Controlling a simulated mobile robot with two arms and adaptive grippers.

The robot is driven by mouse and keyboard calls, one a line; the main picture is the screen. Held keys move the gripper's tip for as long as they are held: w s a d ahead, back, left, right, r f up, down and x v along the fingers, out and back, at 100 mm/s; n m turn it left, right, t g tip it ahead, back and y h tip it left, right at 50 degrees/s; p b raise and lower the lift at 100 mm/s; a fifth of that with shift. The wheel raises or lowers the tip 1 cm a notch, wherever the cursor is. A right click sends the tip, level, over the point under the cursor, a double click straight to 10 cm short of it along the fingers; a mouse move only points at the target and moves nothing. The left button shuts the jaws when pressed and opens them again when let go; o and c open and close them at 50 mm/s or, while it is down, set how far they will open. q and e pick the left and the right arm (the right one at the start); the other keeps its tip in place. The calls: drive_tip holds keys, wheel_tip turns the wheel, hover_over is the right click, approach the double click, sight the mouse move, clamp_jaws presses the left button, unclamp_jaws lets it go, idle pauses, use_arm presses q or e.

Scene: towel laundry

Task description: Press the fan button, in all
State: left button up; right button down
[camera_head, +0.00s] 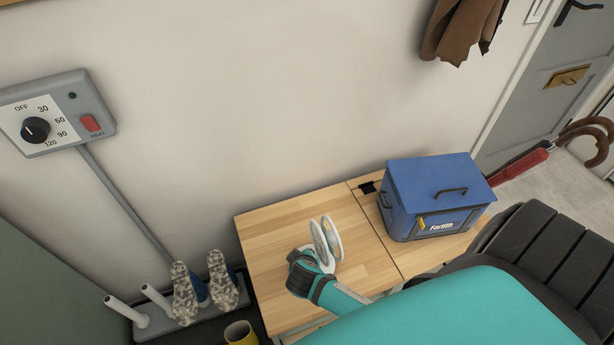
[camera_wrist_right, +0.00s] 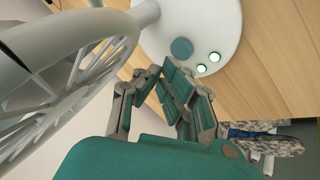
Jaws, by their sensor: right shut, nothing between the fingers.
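A white desk fan (camera_head: 333,238) stands on the wooden table. The right wrist view shows its grey cage (camera_wrist_right: 62,72) on the left and its round white base (camera_wrist_right: 225,30) at the top. The base carries a larger round teal button (camera_wrist_right: 182,48) and two small buttons with green-lit rims (camera_wrist_right: 201,68) (camera_wrist_right: 214,57). My right gripper (camera_head: 303,258) is at the fan's base, partly hiding it in the head view. In the wrist view its fingers (camera_wrist_right: 168,72) are shut and empty, their tips just below the teal button. I cannot tell whether they touch it. My left gripper is out of view.
A blue box (camera_head: 425,200) stands on the table (camera_head: 270,245) right of the fan. A wall dial unit (camera_head: 58,112) with a red switch hangs at left, above a rack (camera_head: 150,325) holding two speckled-soled shoes (camera_head: 184,295). A yellow cup (camera_head: 240,334) is below.

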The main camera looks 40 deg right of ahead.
drive_tip(key=shift+f, duration=0.1)
idle(0.4)
drive_tip(key=shift+f, duration=0.35)
drive_tip(key=shift+f+b, duration=0.35)
idle(0.5)
drive_tip(key=shift+r, duration=0.1)
drive_tip(key=shift+r+p, duration=0.7)
drive_tip(key=shift+p, duration=0.2)
drive_tip(key=shift+r, duration=0.1)
wheel_tip(320, 180, up, 5)
drive_tip(key=p, duration=0.5)
